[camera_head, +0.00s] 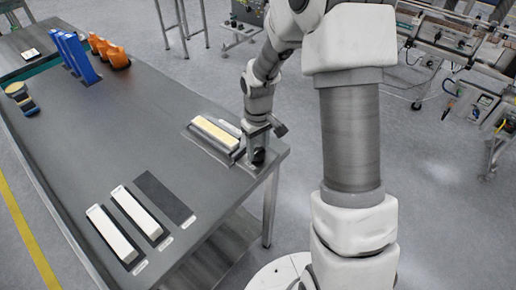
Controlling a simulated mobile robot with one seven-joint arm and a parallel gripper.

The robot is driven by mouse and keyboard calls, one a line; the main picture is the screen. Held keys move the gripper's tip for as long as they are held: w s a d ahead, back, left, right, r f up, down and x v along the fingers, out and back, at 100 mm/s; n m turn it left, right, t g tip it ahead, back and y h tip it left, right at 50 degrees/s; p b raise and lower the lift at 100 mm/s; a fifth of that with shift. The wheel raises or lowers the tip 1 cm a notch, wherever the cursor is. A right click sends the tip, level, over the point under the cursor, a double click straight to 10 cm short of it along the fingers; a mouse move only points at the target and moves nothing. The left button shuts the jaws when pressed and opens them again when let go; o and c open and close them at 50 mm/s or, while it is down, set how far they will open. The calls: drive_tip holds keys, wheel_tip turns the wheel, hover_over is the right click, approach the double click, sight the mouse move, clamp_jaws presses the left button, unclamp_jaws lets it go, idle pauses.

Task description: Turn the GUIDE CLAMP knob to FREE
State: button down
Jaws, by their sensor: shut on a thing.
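My gripper (257,149) points down at the right end of a grey fixture (237,156) near the table's right edge. It is shut on a dark knob (258,157), which it partly hides. No label on the knob is readable, and I cannot tell which setting it points to. A cream bar (214,133) lies along the top of the fixture, to the left of my gripper.
Two white bars (142,212) lie on dark pads on the grey table (110,130), beside an empty dark pad (165,198). Blue holders (78,57) and orange parts (108,50) stand at the far left. The table's middle is clear.

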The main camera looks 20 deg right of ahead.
sight(258, 152)
drive_tip(key=shift+c, duration=1.8)
unclamp_jaws()
wheel_tip(258, 152, up, 18)
drive_tip(key=p, duration=0.2)
drive_tip(key=shift+f, duration=0.25)
drive_tip(key=s+r+m+t, duration=0.2)
drive_tip(key=s+r, duration=0.2)
drive_tip(key=s, duration=0.6)
drive_tip(key=s+r+m+t, duration=0.2)
drive_tip(key=s+r, duration=0.3)
drive_tip(key=s, duration=0.5)
drive_tip(key=shift+s+r+t, duration=0.25)
drive_tip(key=shift+s+t, duration=0.15)
drive_tip(key=shift+t, duration=0.4)
